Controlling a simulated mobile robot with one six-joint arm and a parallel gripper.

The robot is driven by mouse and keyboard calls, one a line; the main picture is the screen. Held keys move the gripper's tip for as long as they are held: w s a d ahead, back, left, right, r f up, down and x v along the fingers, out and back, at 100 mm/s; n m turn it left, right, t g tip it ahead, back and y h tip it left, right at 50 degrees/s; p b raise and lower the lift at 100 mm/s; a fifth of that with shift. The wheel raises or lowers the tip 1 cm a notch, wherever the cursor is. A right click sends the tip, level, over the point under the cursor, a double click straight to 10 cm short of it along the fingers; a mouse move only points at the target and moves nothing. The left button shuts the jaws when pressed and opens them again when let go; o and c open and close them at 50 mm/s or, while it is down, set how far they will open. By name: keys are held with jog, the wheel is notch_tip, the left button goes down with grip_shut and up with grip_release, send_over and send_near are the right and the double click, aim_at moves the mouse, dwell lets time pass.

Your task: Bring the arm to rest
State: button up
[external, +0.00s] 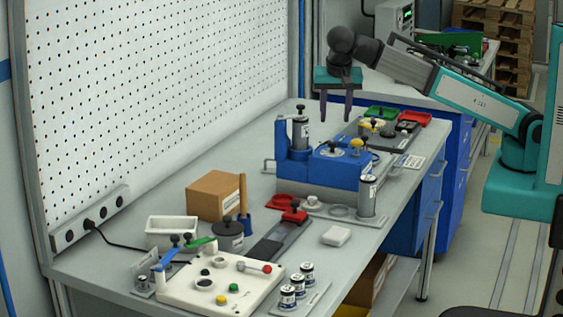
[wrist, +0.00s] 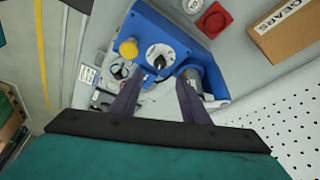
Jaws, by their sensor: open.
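My gripper (external: 336,106) hangs from the teal arm and points down above the far half of the workbench (external: 120,257). Its two dark fingers are apart with nothing between them. In the wrist view my gripper (wrist: 155,98) shows both fingers over the near edge of a blue fixture (wrist: 140,30). The blue fixture (external: 285,172) stands on the bench below and left of my gripper. The fixture carries a yellow knob (wrist: 128,48) and a round plate with a dark knob. The gripper appears clear of the bench and touches nothing that I can see.
A cardboard box (external: 213,195), a white tray (external: 172,230) and a white control panel (external: 215,283) stand at the near end. Several small jars (external: 288,297) stand beside the panel. A pegboard (external: 150,90) walls the left.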

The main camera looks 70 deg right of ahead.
jog(key=shift+x, duration=1.65)
jog(key=shift+p+v, duration=2.1)
jog(key=shift+v, duration=1.8)
jog(key=b, duration=0.4)
send_near(333, 142)
jog(key=p+x, duration=0.1)
jog(key=x, duration=0.7)
jog(key=shift+p, duration=0.4)
jog(key=shift+s+r+n+t, duration=0.2)
jog(key=shift+n+t, duration=0.1)
jog(key=shift+n, duration=0.5)
jog(key=shift+f+n+t+y+p, duration=0.1)
jog(key=shift+n+t+y+p, duration=0.25)
jog(key=shift+n, duration=0.75)
